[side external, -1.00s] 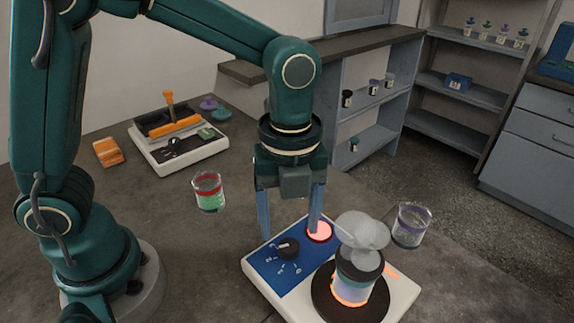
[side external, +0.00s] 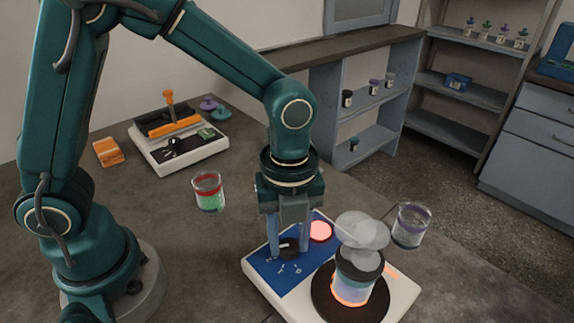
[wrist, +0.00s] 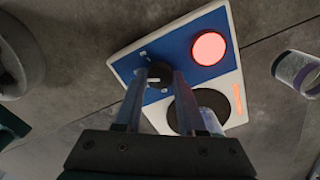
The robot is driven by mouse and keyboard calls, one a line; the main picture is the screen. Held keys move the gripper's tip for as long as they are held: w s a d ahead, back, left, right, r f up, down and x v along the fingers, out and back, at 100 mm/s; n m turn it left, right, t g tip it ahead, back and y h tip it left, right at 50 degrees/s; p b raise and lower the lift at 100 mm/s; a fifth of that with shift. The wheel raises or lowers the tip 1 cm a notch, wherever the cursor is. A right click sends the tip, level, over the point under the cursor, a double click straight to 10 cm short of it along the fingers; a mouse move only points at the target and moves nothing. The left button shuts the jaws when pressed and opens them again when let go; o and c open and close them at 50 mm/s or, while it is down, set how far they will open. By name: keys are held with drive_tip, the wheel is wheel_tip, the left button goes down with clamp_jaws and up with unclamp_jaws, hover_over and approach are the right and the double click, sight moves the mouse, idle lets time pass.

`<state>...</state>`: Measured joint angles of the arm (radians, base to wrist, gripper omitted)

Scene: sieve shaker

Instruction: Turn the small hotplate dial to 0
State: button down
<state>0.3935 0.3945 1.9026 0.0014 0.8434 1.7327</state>
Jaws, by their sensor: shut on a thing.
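The small hotplate (side external: 262,280) is a white unit with a blue panel and a round black plate. Its black dial (side external: 290,249) sits on the blue panel, with numbers around it. It also shows in the wrist view (wrist: 160,72), with a white mark on it. My gripper (side external: 290,252) is lowered over the panel with its blue-grey fingers shut on the dial, one on each side. The fingers hide parts of the dial and numbers, so I cannot read the setting. A glowing red round light (side external: 320,231) is on the panel.
A lidded vessel (side external: 352,282) stands on the black plate with a pale vapour cloud (side external: 363,230) above it. A purple-rimmed beaker (side external: 410,225) is to the right, a red-banded beaker (side external: 208,191) to the left.

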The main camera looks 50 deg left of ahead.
drive_tip(key=n, duration=0.4)
drive_tip(key=shift+n, duration=0.3)
drive_tip(key=n, duration=1)
drive_tip(key=shift+n, duration=2.6)
drive_tip(key=c, duration=0.5)
unclamp_jaws()
